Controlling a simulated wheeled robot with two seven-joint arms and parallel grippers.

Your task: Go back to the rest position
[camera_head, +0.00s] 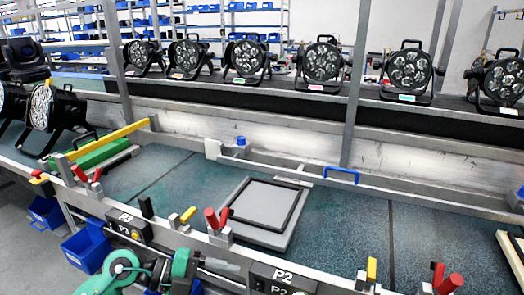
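Part of one of my teal and black arms shows at the bottom left, in front of the workbench. No gripper fingers can be made out there, and neither gripper is in view. Round black par cans with clear lenses stand in a row on the back shelf, among them one at the centre (322,63) and one further right (408,72). Another par can (42,107) stands tilted at the left end of the bench. A grey square fixture plate (266,203) with a black frame lies on the bench and is empty.
The workbench (345,225) has a clear speckled surface right of the plate. Red-handled clamps (217,222) and label blocks P3 (128,228) and P2 (283,280) line its front rail. Blue bins (87,247) hang below at left. A grey upright post (355,90) stands behind.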

